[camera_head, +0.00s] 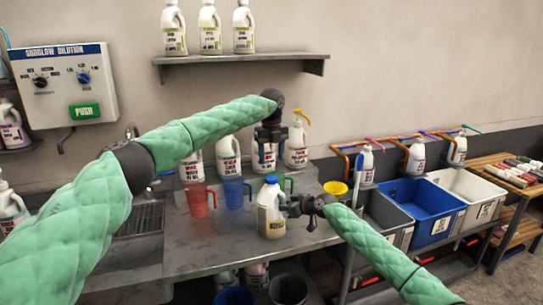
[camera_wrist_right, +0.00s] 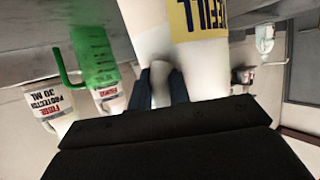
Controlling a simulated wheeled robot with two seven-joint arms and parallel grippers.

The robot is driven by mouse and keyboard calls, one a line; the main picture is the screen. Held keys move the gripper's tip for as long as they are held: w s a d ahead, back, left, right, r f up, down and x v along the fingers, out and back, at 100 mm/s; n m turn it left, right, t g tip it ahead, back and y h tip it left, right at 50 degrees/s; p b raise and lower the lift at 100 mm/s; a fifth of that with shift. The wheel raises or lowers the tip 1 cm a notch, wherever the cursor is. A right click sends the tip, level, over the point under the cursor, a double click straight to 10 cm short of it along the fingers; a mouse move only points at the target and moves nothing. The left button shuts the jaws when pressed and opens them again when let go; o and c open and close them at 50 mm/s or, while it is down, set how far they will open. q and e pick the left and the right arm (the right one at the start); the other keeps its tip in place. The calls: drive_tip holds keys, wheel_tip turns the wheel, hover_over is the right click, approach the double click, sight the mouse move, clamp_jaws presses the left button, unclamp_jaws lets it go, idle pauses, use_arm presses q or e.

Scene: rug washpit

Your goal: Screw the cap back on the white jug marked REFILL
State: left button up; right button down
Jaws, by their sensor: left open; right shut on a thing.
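The white jug (camera_head: 270,215) stands on the grey metal bench, with a blue cap (camera_head: 271,180) on its mouth. I cannot tell how tightly the cap sits. In the right wrist view the jug (camera_wrist_right: 205,55) appears upside down, with a yellow label reading REFILL. My right gripper (camera_head: 288,206) is shut on the jug's handle (camera_wrist_right: 160,78) from the right side. My left gripper (camera_head: 269,146) is open and empty, pointing down above the jug's cap and apart from it.
Red (camera_head: 198,199), blue (camera_head: 234,192) and green (camera_head: 284,183) measuring jugs stand left of and behind the white jug. White bottles (camera_head: 297,150) line the wall behind. A yellow funnel (camera_head: 336,188) and several bins (camera_head: 425,205) are to the right.

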sight(271, 178)
use_arm(q)
drive_tip(key=n, duration=0.3)
drive_tip(key=shift+f, duration=0.1)
idle(0.4)
drive_tip(key=shift+f, duration=3.9)
drive_tip(key=c, duration=1)
